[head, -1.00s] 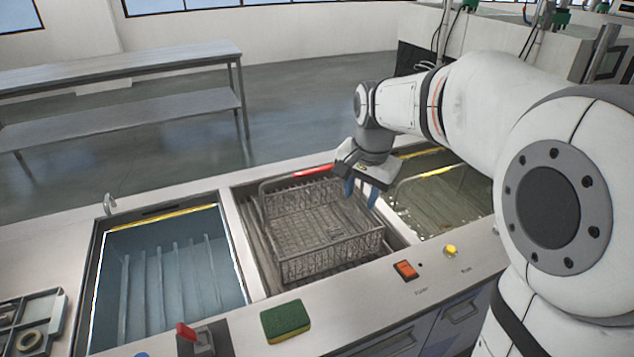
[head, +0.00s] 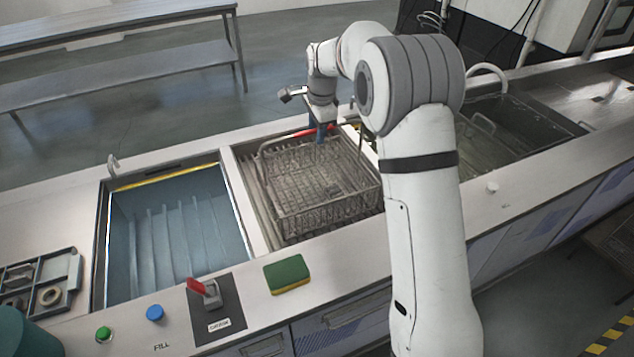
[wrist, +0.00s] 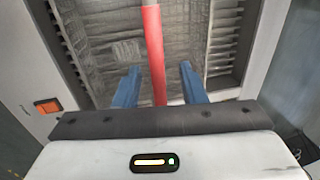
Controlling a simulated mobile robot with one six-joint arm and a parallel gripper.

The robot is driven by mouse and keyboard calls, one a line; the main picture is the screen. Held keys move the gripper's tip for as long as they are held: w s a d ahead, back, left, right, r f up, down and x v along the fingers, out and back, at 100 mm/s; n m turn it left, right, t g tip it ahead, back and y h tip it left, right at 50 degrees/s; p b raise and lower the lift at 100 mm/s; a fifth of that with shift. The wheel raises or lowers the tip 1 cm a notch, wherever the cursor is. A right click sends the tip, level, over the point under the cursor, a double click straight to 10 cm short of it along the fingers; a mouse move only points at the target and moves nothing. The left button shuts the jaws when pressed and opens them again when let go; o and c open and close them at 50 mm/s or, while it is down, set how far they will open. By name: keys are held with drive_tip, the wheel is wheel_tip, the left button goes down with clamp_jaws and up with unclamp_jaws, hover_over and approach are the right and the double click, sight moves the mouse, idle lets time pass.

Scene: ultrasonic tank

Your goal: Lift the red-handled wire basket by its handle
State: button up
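The wire basket (head: 330,206) is a grey mesh box resting in the middle bay of the counter. Its handle rises along the back edge, with a red grip (head: 300,134). My gripper (head: 322,137) points down at the red grip and partly covers it. In the wrist view, the red grip (wrist: 154,45) runs between the two blue fingers of my gripper (wrist: 159,72). The fingers are open, with a gap on each side of the grip. The lower end of the grip is hidden behind my gripper's body.
Left of the basket is a tank (head: 180,240) with blue interior. A green-yellow sponge (head: 288,273), a red lever (head: 196,286) and a blue button (head: 155,313) are at the counter's front. Another basin (head: 520,125) is at the right, partly behind my arm. A metal table (head: 120,30) stands behind.

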drive_tip(key=shift+w+a+f, duration=0.1)
drive_tip(key=shift+w+f, duration=0.05)
drive_tip(key=shift+f, duration=0.5)
drive_tip(key=shift+w+f, duration=0.1)
drive_tip(key=shift+f, duration=0.5)
drive_tip(key=shift+c, duration=0.6)
clamp_jaws()
drive_tip(key=shift+r, duration=0.1)
